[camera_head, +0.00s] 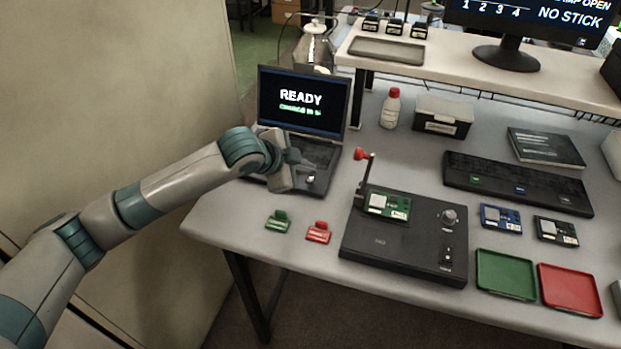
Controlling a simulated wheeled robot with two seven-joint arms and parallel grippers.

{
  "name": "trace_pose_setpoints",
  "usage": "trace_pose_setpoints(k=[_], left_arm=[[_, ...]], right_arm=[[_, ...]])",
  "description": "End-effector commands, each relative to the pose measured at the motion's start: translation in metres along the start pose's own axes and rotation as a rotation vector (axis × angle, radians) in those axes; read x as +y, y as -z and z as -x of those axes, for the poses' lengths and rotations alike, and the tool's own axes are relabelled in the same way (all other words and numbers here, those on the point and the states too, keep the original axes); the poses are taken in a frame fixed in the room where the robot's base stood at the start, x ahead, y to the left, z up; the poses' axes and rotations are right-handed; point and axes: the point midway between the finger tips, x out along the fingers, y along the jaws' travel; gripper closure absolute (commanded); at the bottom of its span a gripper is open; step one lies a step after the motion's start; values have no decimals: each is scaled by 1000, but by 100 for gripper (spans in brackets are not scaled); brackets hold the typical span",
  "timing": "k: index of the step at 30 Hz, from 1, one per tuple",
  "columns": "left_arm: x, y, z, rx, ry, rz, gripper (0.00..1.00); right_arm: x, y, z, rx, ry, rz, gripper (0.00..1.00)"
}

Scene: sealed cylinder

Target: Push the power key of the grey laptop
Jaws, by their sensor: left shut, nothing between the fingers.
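The grey laptop (325,152) stands open at the left end of the table. Its screen (302,103) is lit and reads "READY" with a smaller green line below. My left arm comes in from the left, and my left gripper (306,175) is over the laptop's keyboard base, shut and empty. The gripper and wrist hide the left and front part of the base. I cannot make out the power key, nor whether the fingertips touch the laptop. My right gripper is not in view.
A black test fixture (400,262) with a red-knobbed lever stands right of the laptop. Trays and a black keyboard (517,183) lie further right.

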Motion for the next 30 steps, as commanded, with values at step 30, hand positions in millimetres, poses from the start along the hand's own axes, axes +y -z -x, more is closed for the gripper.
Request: trace_pose_setpoints(k=[30], left_arm=[[-31, 31, 42, 0, 0, 0, 100]], right_arm=[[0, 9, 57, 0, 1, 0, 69]])
